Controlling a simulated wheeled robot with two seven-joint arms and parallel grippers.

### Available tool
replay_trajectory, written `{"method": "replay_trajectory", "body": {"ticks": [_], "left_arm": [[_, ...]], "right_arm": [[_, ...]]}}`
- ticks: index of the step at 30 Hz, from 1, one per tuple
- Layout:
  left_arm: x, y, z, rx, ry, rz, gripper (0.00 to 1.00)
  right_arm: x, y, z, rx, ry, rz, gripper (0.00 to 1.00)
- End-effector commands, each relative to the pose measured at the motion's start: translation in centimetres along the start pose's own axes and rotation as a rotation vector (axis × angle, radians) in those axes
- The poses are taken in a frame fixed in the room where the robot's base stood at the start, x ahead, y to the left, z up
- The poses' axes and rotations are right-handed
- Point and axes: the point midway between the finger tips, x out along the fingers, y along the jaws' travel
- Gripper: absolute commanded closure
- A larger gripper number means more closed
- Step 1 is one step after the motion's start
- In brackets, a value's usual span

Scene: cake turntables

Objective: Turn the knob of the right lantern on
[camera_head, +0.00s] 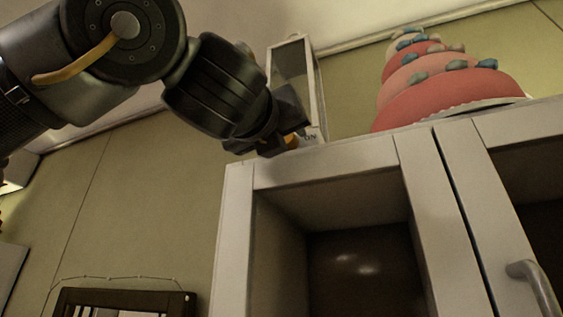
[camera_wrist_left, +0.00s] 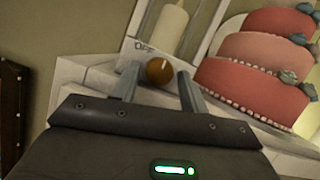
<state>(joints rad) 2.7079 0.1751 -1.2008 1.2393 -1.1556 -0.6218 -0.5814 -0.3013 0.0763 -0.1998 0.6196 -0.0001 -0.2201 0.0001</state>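A white-framed lantern (camera_head: 297,75) stands on top of the cabinet, left of the cake, with the letters "ON" at its base in the head view. In the left wrist view the lantern (camera_wrist_left: 168,30) holds a white candle and its base reads "OFF". Its round orange-brown knob (camera_wrist_left: 159,71) has a pale mark pointing up and slightly right. My left gripper (camera_wrist_left: 158,84) is at the knob, with one finger on each side of it. The fingers look apart, and I cannot tell whether they touch the knob. In the head view the gripper (camera_head: 284,140) partly covers the lantern's base. My right gripper is not in view.
A tiered pink and red cake (camera_head: 440,85) on a stand is close to the lantern's right. The white cabinet (camera_head: 330,167) below has a dark opening and a door handle (camera_head: 535,285). A dark frame (camera_head: 125,300) is at the lower left.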

Motion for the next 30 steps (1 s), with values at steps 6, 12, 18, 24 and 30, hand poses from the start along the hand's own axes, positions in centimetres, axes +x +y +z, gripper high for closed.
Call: {"method": "replay_trajectory", "body": {"ticks": [6,12,18,24,30], "left_arm": [[-0.01,0.01,0.01,0.000,0.000,0.000,0.85],[-0.01,0.03,0.03,0.006,0.001,-0.003,0.92],[0.01,0.15,0.09,0.065,0.003,-0.027,0.92],[0.00,0.27,0.17,0.189,0.009,-0.077,0.92],[0.03,0.37,0.23,0.329,0.016,-0.134,0.92]], "right_arm": [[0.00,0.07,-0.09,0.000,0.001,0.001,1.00],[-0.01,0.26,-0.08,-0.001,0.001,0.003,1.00],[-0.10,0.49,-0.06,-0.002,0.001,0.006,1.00],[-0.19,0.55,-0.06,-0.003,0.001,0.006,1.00],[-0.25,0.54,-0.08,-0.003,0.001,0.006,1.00]]}}
